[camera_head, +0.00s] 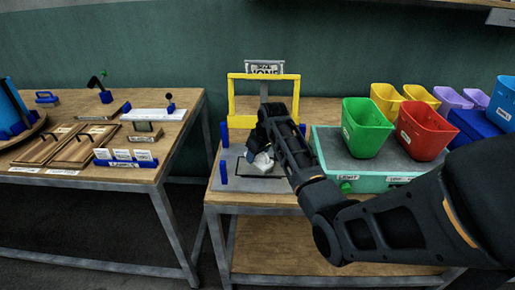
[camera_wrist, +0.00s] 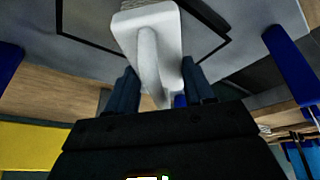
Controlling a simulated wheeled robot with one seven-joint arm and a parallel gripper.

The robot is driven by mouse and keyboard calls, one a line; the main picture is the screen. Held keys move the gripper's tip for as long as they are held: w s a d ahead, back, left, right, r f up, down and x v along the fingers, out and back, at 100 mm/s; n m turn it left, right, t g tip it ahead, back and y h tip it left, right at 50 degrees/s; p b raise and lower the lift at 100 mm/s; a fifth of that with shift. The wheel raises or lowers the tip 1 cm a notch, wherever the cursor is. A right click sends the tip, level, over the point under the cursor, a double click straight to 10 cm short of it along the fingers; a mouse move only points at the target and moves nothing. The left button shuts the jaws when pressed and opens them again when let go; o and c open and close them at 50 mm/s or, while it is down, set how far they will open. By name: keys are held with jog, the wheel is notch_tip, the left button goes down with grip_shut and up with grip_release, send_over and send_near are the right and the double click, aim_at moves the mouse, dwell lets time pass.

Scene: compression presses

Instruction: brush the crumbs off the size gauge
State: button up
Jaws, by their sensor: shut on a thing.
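My gripper (camera_head: 262,150) is shut on a white brush-like tool with a handle (camera_wrist: 150,50). In the wrist view the handle sits between my two fingers (camera_wrist: 160,88), and a striped, bristle-like edge shows at the top. In the head view the white tool (camera_head: 263,163) is low over a grey plate (camera_head: 231,180) with a black square outline, under the yellow frame (camera_head: 233,103). The plate also shows in the wrist view (camera_wrist: 85,55). I cannot tell whether the tool touches it. I cannot identify the size gauge for sure, and no crumbs can be made out.
To the right a teal box (camera_head: 330,165) carries green (camera_head: 366,130) and red bins (camera_head: 424,133). The left table (camera_head: 185,140) holds wooden boards (camera_head: 52,146) and small fixtures. A gap separates the tables.

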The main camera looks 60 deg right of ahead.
jog(key=shift+s+a+f, duration=0.15)
jog(key=shift+s+a, duration=0.05)
jog(key=shift+a, duration=0.35)
jog(key=shift+d+r, duration=0.1)
jog(key=shift+r, duration=3.1)
jog(key=shift+r, duration=0.15)
jog(key=shift+r, duration=1.4)
jog(key=shift+d, duration=0.1)
